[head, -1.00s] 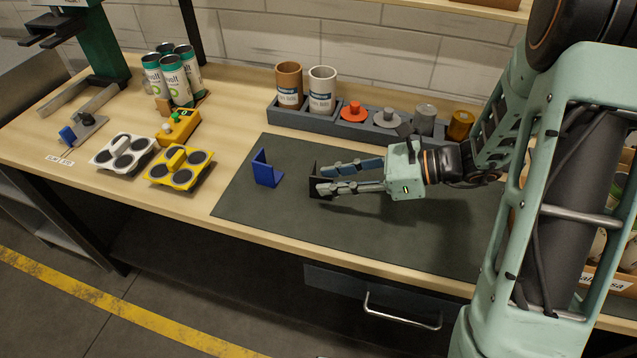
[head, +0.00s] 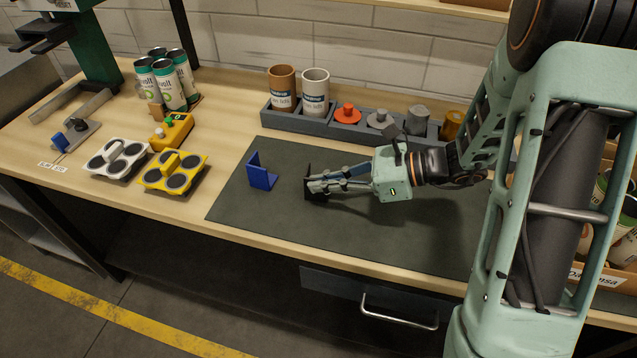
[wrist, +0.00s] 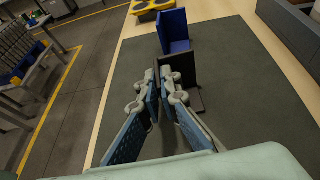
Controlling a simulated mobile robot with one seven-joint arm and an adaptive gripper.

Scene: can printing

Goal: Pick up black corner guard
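The black corner guard (head: 307,177) stands on the dark green mat (head: 250,215), to the right of a blue corner guard (head: 262,172). My gripper (head: 315,186) reaches in from the right, low over the mat, with its fingers close together at the black guard. In the wrist view, the fingertips (wrist: 159,76) pinch at the near left edge of the black guard's upright plate (wrist: 184,67). Its base flange (wrist: 195,101) shows to the right of the fingers. The fingers partly hide the plate. The blue guard (wrist: 174,30) is just beyond it.
A grey rack (head: 289,121) with two cups and several round pieces stands behind the mat. White (head: 119,155) and yellow (head: 173,172) trays with dark discs, and several cans (head: 168,80), are at the left. The mat's front part is clear.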

